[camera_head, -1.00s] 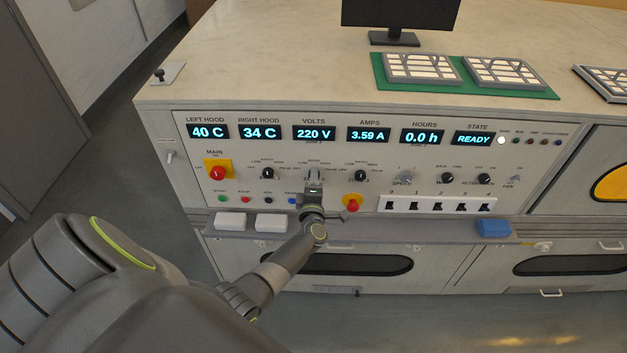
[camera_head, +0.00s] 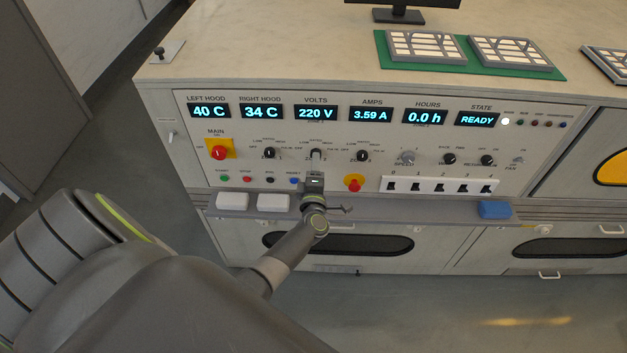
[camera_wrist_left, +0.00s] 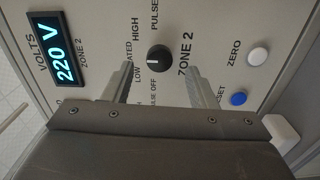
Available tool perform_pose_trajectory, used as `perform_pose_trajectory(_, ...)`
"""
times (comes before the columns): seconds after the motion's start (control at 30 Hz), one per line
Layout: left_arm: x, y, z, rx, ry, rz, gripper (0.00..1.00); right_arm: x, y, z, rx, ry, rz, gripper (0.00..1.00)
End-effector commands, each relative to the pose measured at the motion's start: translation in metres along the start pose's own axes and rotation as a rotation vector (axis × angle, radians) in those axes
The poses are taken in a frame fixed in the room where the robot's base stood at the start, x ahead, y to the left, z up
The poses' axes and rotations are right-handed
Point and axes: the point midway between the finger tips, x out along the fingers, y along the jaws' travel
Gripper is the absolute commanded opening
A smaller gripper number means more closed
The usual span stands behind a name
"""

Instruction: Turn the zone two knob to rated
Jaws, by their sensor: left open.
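The zone two knob (camera_wrist_left: 158,58) is a round black knob in the left wrist view, with a pale mark on its left side, where the RATED label is printed. Labels for LOW, HIGH, OFF and PULSE surround it. My left gripper (camera_wrist_left: 159,68) is open, one finger on each side and just short of the knob; contact cannot be made out. In the head view my left gripper (camera_head: 316,160) is in front of the panel below the VOLTS display (camera_head: 316,113) and hides most of this knob. My right gripper is not in view.
Neighbouring knobs (camera_head: 362,156) stand close on both sides. A red stop button (camera_head: 354,183) is just right of my wrist, and a blue reset button (camera_head: 294,181) is left of it.

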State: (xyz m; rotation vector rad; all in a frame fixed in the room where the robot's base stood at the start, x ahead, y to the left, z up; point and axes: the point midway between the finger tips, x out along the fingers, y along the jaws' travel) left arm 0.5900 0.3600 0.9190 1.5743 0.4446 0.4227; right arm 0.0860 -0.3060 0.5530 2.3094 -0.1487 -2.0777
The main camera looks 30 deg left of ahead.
Motion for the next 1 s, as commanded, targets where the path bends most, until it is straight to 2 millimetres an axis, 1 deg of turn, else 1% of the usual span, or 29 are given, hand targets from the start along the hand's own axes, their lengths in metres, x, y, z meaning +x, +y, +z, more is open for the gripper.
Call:
perform_pose_trajectory(0.03,-0.012,-0.002,0.000,-0.001,0.000,-0.003,0.52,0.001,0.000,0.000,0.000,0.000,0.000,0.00)
perform_pose_trajectory(0.27,-0.058,-0.002,0.000,-0.002,0.001,-0.003,0.52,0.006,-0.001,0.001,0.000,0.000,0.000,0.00)
perform_pose_trajectory(0.3,-0.067,-0.004,0.000,-0.002,0.000,-0.004,0.52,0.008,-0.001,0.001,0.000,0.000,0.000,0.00)
perform_pose_trajectory(0.5,-0.107,-0.004,0.000,-0.002,0.001,-0.003,0.52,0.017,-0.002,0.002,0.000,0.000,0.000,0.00)
perform_pose_trajectory(0.6,-0.122,-0.003,0.000,-0.001,0.001,-0.002,0.52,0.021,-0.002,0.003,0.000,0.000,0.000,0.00)
perform_pose_trajectory(0.7,-0.132,-0.002,0.001,-0.001,0.000,-0.001,0.52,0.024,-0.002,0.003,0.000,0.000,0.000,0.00)
perform_pose_trajectory(0.8,-0.138,-0.001,0.001,0.001,-0.001,0.000,0.52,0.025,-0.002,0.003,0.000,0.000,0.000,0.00)
perform_pose_trajectory(1.0,-0.140,0.000,0.001,0.001,0.000,0.001,0.52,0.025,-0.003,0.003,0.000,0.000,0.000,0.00)
